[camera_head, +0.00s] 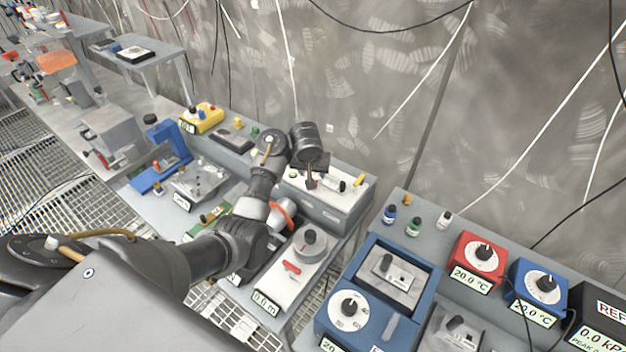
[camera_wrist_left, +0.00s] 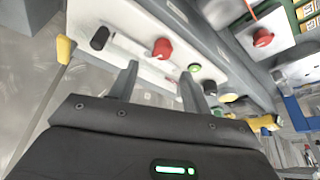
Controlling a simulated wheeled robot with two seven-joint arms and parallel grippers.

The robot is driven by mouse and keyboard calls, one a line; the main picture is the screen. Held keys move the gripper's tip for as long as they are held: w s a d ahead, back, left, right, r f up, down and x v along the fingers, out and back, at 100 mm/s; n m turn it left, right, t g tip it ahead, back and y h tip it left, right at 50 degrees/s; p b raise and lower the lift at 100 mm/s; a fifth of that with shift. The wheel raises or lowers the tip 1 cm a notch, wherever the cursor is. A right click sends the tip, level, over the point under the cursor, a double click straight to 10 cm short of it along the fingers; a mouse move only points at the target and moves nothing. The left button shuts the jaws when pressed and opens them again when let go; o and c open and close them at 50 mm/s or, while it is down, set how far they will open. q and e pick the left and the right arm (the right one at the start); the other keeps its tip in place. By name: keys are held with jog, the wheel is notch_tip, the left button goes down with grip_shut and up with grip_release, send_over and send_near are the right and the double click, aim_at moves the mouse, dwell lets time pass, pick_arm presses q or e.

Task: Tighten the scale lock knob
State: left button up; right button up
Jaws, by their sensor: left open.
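My left gripper (camera_head: 311,180) is open and empty over a white-topped grey box (camera_head: 335,212) on the bench. In the left wrist view its two fingers (camera_wrist_left: 158,72) point at the white panel (camera_wrist_left: 135,48). A red knob (camera_wrist_left: 162,48) shows just beyond and between the fingertips; contact cannot be told. The panel also has a black knob (camera_wrist_left: 99,38), a green button (camera_wrist_left: 194,67) and a yellow knob (camera_wrist_left: 64,48) at its edge. No label names the scale lock knob, so I cannot tell which it is. My right gripper is out of view.
A white unit with a grey knob (camera_head: 310,240) and red lever (camera_head: 291,267) stands in front. Blue device (camera_head: 350,305), red dial box (camera_head: 478,258) and blue dial box (camera_head: 541,285) stand at right. A yellow box (camera_head: 203,118) sits at back left. Cables hang along the wall.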

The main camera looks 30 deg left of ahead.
pick_arm(q)
jog(key=shift+x, duration=3.4)
jog(key=shift+a, duration=0.15)
jog(key=c, duration=1)
